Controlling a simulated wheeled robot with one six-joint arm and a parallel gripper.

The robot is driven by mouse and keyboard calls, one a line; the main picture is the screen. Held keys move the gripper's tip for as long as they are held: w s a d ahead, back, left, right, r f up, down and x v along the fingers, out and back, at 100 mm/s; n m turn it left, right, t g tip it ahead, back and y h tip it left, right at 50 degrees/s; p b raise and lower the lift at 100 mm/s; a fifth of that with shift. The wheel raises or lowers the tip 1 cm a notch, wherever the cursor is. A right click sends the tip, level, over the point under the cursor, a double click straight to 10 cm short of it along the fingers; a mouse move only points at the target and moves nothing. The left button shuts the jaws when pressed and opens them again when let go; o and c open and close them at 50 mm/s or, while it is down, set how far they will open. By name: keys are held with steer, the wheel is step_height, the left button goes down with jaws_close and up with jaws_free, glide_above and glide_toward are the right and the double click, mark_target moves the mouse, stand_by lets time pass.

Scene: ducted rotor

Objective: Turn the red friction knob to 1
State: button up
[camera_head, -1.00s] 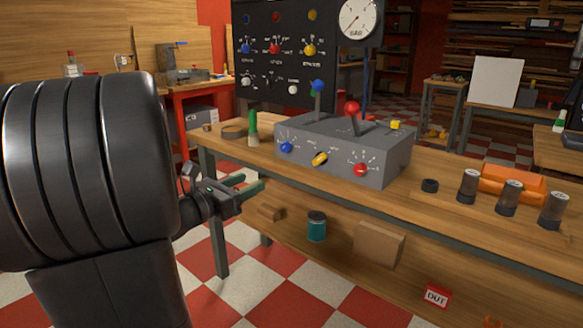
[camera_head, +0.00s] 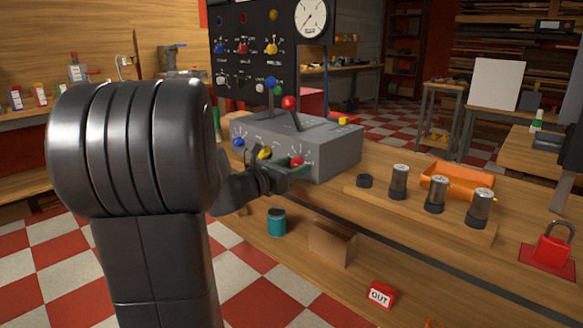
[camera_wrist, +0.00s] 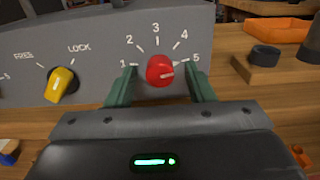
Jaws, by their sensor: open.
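The red knob (camera_wrist: 160,70) is on the front face of a grey control box (camera_head: 330,150), inside a scale marked 1 to 5. Its pale mark appears to point right, towards 5. My gripper (camera_wrist: 161,76) is open in the wrist view, with one green finger left of the knob near 1 and the other right of it near 5. Gaps show between the fingers and the knob. In the head view the red knob (camera_head: 297,161) is partly hidden behind my gripper (camera_head: 288,172).
A yellow knob (camera_wrist: 61,84) marked FREE and LOCK is to the left on the same face. A lever with a red ball (camera_head: 288,102) rises from the box top. Dark cylinders (camera_head: 399,182) and an orange tray (camera_head: 456,182) stand on the bench to the right.

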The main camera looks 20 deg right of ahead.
steer(key=c, duration=1)
